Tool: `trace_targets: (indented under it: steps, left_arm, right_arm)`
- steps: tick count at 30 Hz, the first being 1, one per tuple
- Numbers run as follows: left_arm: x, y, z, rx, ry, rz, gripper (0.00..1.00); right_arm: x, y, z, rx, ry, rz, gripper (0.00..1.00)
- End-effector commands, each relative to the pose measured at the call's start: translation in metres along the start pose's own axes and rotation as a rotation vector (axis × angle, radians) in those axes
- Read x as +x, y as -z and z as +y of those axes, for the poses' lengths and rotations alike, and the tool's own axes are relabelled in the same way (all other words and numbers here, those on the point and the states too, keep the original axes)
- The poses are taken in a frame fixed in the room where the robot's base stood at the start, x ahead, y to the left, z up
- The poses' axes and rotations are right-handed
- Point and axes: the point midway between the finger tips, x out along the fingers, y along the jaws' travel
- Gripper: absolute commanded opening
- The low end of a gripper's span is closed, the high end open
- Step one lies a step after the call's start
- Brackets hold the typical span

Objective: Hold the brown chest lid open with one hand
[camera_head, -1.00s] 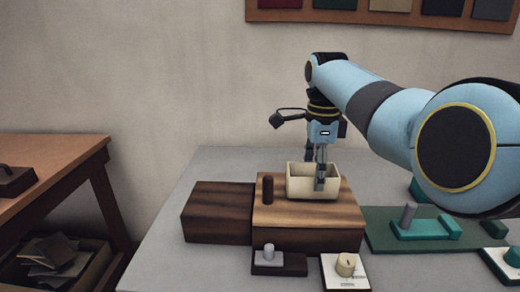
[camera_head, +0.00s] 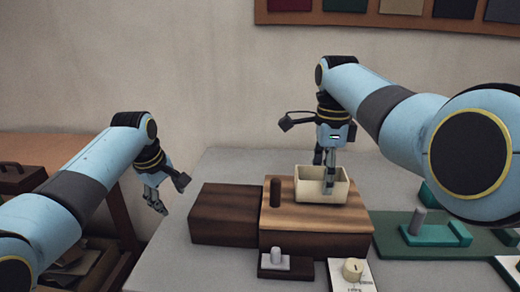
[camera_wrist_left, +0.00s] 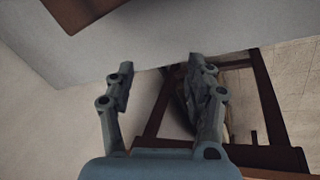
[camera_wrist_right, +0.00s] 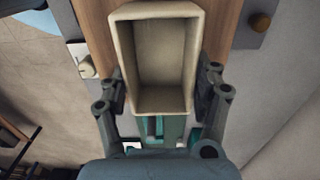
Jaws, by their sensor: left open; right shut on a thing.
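The brown chest (camera_head: 316,235) stands on the grey table, its striped wooden top lying flat and closed. A dark upright peg (camera_head: 275,192) rises from the top's left side. A cream open bin (camera_head: 307,187) sits on or just above that top; I cannot tell if it touches. My right gripper (camera_head: 329,190) is shut on the cream bin, which also shows empty between the fingers in the right wrist view (camera_wrist_right: 122,62). My left gripper (camera_head: 158,204) is open and empty, left of the chest near the table's left edge; its spread fingers also show in the left wrist view (camera_wrist_left: 160,75).
A dark brown block (camera_head: 224,216) adjoins the chest's left side. In front are a dark base with a grey knob (camera_head: 277,252) and a white plate with a cream dial (camera_head: 353,270). A green board (camera_head: 392,236) lies right. The table's far left is clear.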

Motion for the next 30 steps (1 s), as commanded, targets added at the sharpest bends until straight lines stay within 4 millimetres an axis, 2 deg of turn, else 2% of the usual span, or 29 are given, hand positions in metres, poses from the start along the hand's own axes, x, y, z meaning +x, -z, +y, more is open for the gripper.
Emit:
trace_targets:
  steps: [1,6,9,12,16,19,21,30]
  left_arm:
    - [-0.018,-0.021,0.026,-0.063,0.0,-0.048,0.54]
    - [-0.068,-0.1,0.079,-0.291,0.066,-0.224,0.54]
    - [-0.097,-0.139,0.1,-0.389,0.12,-0.301,0.54]
    - [-0.121,-0.168,0.113,-0.458,0.172,-0.351,0.54]
    - [-0.141,-0.19,0.121,-0.509,0.219,-0.384,0.54]
    - [-0.144,-0.198,0.123,-0.526,0.237,-0.393,0.54]
    - [-0.139,-0.203,0.122,-0.53,0.243,-0.396,0.54]
    - [-0.085,-0.228,0.114,-0.53,0.243,-0.395,0.54]
  right_arm:
    - [0.0,0.0,0.0,0.0,0.0,0.0,0.3]
    - [0.0,0.0,0.0,0.0,0.0,0.0,0.3]
    - [0.0,0.0,0.0,0.0,0.0,0.0,0.3]
    - [0.0,0.0,0.0,0.0,0.0,0.0,0.3]
    - [0.0,0.0,0.0,0.0,0.0,0.0,0.3]
    - [0.0,0.0,0.0,0.0,0.0,0.0,0.3]
    - [0.0,0.0,0.0,0.0,0.0,0.0,0.3]
    - [0.0,0.0,0.0,0.0,0.0,0.0,0.3]
